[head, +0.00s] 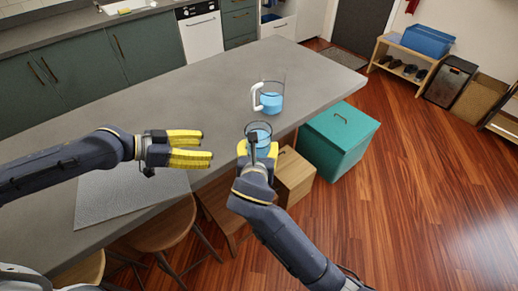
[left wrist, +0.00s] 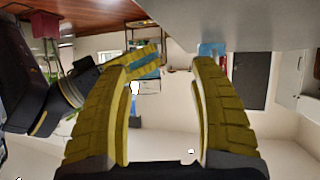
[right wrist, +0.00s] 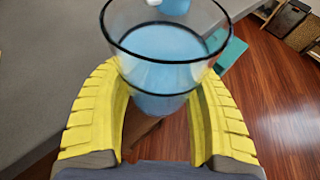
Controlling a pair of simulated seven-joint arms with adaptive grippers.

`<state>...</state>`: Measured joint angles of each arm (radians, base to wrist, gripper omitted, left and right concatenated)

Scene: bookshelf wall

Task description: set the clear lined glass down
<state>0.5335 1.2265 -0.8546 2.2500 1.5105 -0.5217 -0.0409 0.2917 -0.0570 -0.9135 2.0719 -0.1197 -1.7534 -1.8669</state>
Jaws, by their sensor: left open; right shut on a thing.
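The clear lined glass (head: 259,128), with a dark rim and blue liquid inside, is in my right gripper (head: 257,149) at the counter's front edge. In the right wrist view the glass (right wrist: 165,72) stands between the two yellow fingers, which close around its lower part. It looks upright. Whether its base touches anything is hidden. My left gripper (head: 208,147) is open and empty above the counter, left of the glass; its spread fingers also show in the left wrist view (left wrist: 162,75).
A clear pitcher (head: 270,103) with a white handle and blue liquid stands on the grey counter (head: 170,95) just behind the glass. A grey mat (head: 115,205) lies at the front left. A teal bin (head: 340,138) and a wooden box (head: 293,178) stand beyond the edge. The counter's middle is clear.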

